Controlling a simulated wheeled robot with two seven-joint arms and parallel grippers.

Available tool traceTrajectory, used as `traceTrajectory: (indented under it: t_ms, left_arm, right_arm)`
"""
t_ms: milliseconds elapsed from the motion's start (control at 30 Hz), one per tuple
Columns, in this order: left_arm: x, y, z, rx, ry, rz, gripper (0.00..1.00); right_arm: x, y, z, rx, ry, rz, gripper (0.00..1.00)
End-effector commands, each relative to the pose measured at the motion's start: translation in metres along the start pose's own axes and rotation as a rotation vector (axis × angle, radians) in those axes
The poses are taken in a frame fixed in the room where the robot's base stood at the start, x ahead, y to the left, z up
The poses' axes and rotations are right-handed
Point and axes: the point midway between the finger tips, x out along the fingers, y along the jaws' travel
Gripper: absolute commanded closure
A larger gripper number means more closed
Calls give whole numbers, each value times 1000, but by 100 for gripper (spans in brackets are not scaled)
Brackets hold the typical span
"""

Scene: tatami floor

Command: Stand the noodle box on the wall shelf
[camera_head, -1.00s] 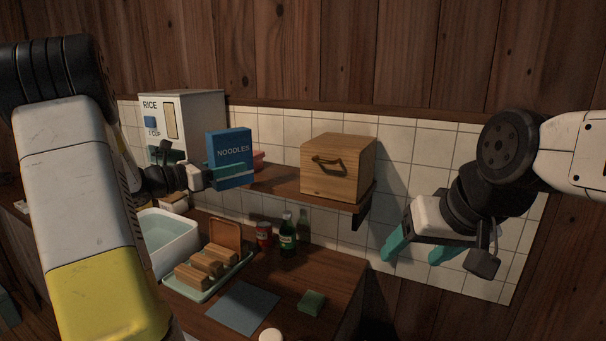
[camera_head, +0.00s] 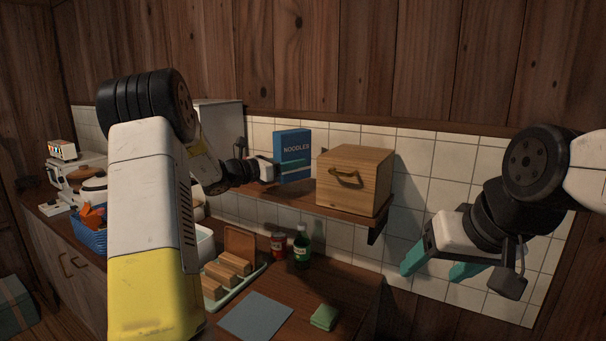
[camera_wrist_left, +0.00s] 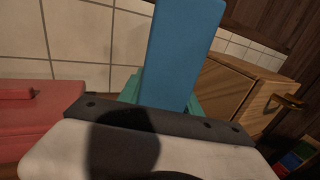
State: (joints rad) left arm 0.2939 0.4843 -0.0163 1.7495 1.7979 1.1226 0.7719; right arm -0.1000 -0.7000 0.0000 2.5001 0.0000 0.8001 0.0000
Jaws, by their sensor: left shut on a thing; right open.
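The blue noodle box (camera_head: 292,146) is upright, its NOODLES label facing out, just left of the wooden box (camera_head: 353,182). My left gripper (camera_head: 285,168) is shut on its lower part with teal fingers. In the left wrist view the box (camera_wrist_left: 181,55) rises between the fingers, tilted slightly in the picture. The wall shelf (camera_head: 325,204) runs below it. I cannot tell whether the box's base touches the shelf. My right gripper (camera_head: 440,262) is open and empty, in front of the tiled wall to the right of the shelf.
The wooden box fills the shelf's right end. A red object (camera_wrist_left: 35,120) lies left of my gripper in the left wrist view. Below are a green bottle (camera_head: 302,245), a red can (camera_head: 278,245), a sponge (camera_head: 323,317) and a blue-grey mat (camera_head: 256,316). My left arm hides much of the left side.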

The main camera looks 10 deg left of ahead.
Motion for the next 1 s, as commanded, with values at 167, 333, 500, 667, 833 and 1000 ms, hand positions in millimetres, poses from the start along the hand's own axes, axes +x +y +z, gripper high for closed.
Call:
traceTrajectory:
  t_ms: [167, 333, 500, 667, 833, 1000]
  left_arm:
    - [7, 0, -24, -5, 1, -2, 100]
    - [7, 0, -35, 1, -3, -1, 100]
    - [7, 0, -35, 1, -3, -1, 100]
    - [6, 0, -38, 1, -1, -1, 53]
    - [6, 0, -38, 0, -1, -1, 37]
    - [6, 0, -38, 0, -1, -1, 37]
  right_arm:
    - [0, 0, 0, 0, 0, 0, 33]
    - [0, 0, 0, 0, 0, 0, 33]
    - [0, 0, 0, 0, 0, 0, 33]
    - [0, 0, 0, 0, 0, 0, 33]
    - [0, 0, 0, 0, 0, 0, 33]
    - [0, 0, 0, 0, 0, 0, 33]
